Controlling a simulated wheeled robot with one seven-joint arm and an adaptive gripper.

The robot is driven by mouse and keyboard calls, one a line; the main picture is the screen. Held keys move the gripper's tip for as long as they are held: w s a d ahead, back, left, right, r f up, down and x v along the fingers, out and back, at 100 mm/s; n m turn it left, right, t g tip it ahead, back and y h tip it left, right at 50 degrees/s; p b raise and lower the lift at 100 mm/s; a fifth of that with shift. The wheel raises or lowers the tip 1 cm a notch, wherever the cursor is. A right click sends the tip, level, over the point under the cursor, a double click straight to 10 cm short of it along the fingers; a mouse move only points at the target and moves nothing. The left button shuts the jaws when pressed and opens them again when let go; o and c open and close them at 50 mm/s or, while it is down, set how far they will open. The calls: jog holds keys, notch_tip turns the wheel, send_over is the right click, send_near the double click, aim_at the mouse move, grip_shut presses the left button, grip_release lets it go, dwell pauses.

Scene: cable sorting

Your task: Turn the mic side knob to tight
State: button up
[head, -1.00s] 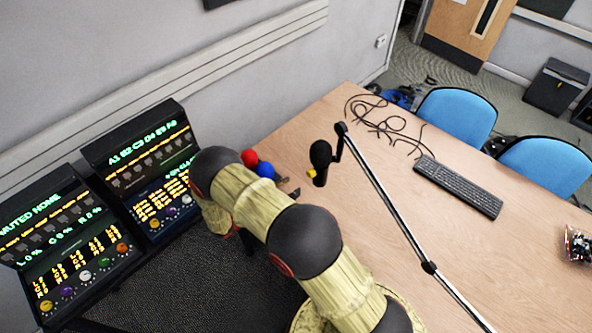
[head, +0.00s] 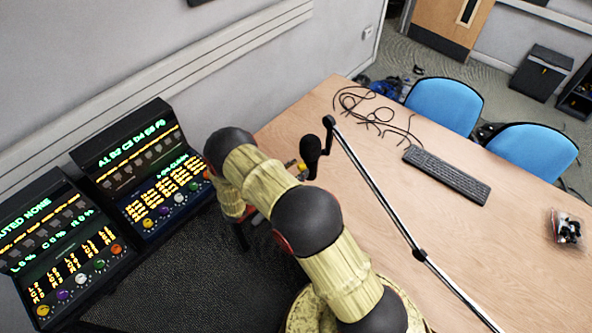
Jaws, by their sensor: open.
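The mic (head: 311,150) is a dark, rounded body at the end of a boom arm over the table. My gripper (head: 295,170) is mostly hidden behind my own bamboo-patterned arm. Only small fingertip parts show just left of the knob, and they are open. They are close to the knob, but I cannot tell whether they touch it. The knob's turn and any marking on it are too small to read.
The boom (head: 380,195) slants down to the lower right across the table (head: 350,120). Black cables (head: 375,115) and a keyboard (head: 447,174) lie beyond it. A clear bag of small parts (head: 566,229) lies at right. Two lit consoles (head: 150,170) stand at left.

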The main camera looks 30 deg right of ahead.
jog(key=shift+c, duration=0.9)
grip_shut()
jog(key=shift+m+b, duration=0.3)
jog(key=shift+b, duration=0.1)
jog(key=m+b, duration=0.2)
jog(key=b, duration=0.1)
jog(key=shift+f+m, duration=0.2)
jog(key=shift+m, duration=0.2)
jog(key=m+b, duration=0.5)
jog(key=shift+s+b, duration=0.1)
jog(key=shift+b, duration=0.2)
jog(key=m+b, duration=0.5)
jog(key=b, duration=0.1)
jog(key=shift+f+m, duration=0.15)
jog(key=shift+m, duration=0.25)
jog(key=m+b, duration=0.3)
jog(key=b, duration=0.1)
jog(key=shift+s+m, duration=0.1)
jog(key=shift+m, duration=0.2)
